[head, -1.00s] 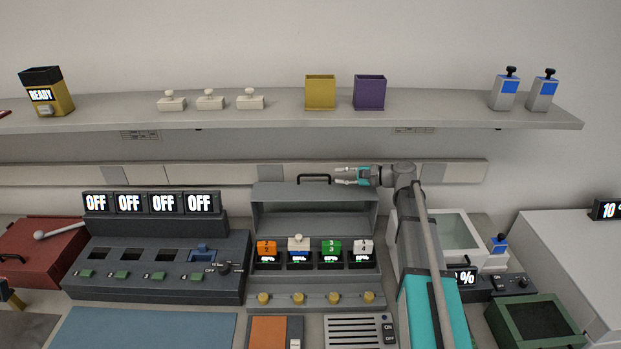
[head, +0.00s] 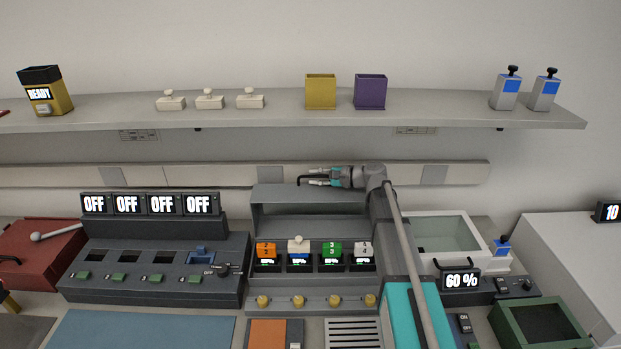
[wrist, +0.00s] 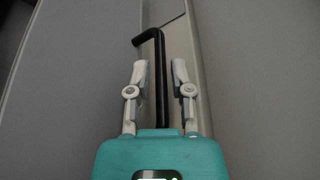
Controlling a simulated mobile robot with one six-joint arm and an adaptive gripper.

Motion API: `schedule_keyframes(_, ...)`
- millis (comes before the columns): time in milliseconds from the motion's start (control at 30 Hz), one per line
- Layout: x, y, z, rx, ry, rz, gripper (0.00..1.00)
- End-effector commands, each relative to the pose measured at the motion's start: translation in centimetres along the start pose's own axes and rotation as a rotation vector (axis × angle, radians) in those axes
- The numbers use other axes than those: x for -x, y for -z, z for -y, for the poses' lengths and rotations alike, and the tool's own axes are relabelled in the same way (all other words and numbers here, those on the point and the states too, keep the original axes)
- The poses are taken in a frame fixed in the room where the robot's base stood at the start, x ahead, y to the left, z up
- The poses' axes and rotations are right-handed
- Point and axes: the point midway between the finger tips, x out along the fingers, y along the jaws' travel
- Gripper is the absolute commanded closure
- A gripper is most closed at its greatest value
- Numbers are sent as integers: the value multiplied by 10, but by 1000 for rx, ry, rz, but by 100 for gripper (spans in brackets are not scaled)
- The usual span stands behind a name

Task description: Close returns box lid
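A grey box (head: 312,299) stands in the middle of the bench with its lid (head: 312,222) raised upright at the back; I take it for the returns box. A black bar handle (head: 300,181) is at the lid's top edge. My gripper (head: 316,177) is at that handle, reaching in from the right. In the wrist view the handle (wrist: 159,85) runs between the two pale fingers of my gripper (wrist: 160,68), with gaps on both sides. The fingers are open. My arm hides the box's right side.
Small numbered blocks, including a green one (head: 332,248), sit in the box above small displays. A dark charger console (head: 150,265) is left; a pale open bin (head: 445,232) is right.

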Motion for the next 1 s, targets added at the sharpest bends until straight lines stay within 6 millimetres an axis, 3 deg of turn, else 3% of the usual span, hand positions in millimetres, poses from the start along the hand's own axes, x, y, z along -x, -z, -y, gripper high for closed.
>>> schedule_keyframes(67,0,0,0,0,0,0,74)
schedule_keyframes(200,0,0,0,0,0,0,100)
schedule_keyframes(467,0,0,0,0,0,0,100)
schedule_keyframes(500,-17,-8,-1,2,-2,4,100)
schedule_keyframes(633,-4,-3,0,4,0,3,100)
schedule_keyframes(1000,3,-13,-4,73,27,3,100)
